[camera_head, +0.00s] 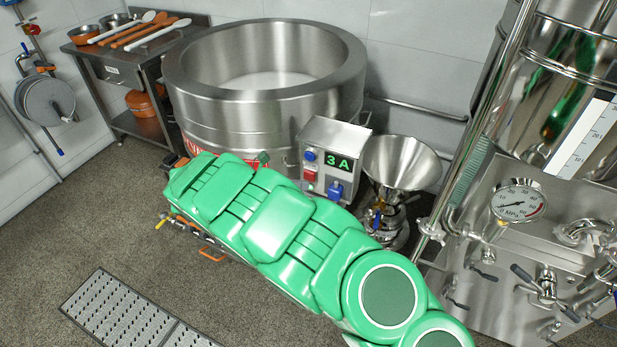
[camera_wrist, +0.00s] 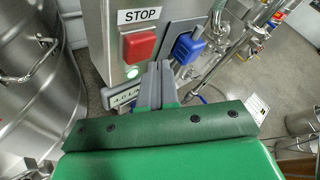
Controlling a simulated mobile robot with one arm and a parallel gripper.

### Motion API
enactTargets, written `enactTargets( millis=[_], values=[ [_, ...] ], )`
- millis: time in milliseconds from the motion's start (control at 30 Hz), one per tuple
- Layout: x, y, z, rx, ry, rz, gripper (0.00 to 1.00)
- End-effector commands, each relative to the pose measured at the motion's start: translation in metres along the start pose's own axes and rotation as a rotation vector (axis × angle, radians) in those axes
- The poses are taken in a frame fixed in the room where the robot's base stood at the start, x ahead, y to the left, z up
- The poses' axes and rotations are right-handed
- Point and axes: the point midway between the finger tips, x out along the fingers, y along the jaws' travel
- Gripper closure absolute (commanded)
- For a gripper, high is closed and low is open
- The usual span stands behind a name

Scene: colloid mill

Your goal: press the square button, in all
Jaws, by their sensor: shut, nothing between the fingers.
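The square button is red (camera_wrist: 139,46) and sits under a STOP label (camera_wrist: 139,16) on a steel control box, in the wrist view. In the head view the red button (camera_head: 309,177) shows on the front of the box (camera_head: 334,150), below a blue button (camera_head: 309,156). My gripper (camera_wrist: 158,70) is shut and empty, its tips just below and right of the red button in the wrist view. I cannot tell whether they touch the box. In the head view my green arm hides most of the gripper.
A blue knob (camera_wrist: 187,47) sits right of the red button, and a small lit round button (camera_wrist: 132,72) below it. A large steel vat (camera_head: 265,110) stands left of the box, a steel funnel (camera_head: 402,163) right of it. Open floor (camera_head: 60,250) lies at the left.

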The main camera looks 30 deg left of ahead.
Motion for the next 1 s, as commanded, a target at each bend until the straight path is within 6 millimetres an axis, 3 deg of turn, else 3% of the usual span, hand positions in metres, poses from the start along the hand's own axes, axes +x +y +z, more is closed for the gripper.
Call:
enactTargets(
  millis=[1000],
  values=[
    [0.0060, 0.0039, 0.0044, 0.000, 0.000, -0.001, 1.00]
  ],
)
